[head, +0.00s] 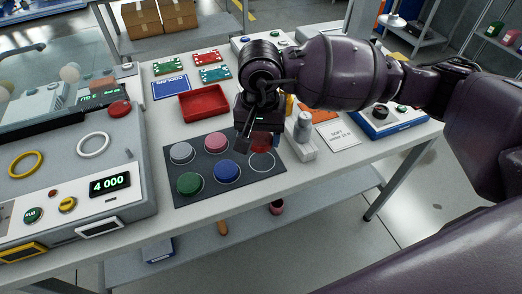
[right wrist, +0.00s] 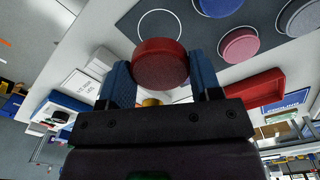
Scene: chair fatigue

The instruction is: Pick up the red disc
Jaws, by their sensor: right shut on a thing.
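The red disc (head: 261,149) is between the fingers of my right gripper (head: 258,142), above the right part of the dark mat (head: 230,196). In the right wrist view the red disc (right wrist: 160,63) sits between the two blue fingers of my right gripper (right wrist: 161,80), which is shut on it. An empty white ring (head: 262,163) shows on the mat below the disc. The arm and fingers partly hide the disc in the head view. My left gripper is not in view.
Grey (head: 182,152), pink (head: 215,141), green (head: 190,184) and blue (head: 227,170) discs lie on the mat. A red tray (head: 204,103) stands behind it. A white-grey fixture (head: 301,138) stands close to the right of my gripper. A grey machine (head: 75,170) fills the left.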

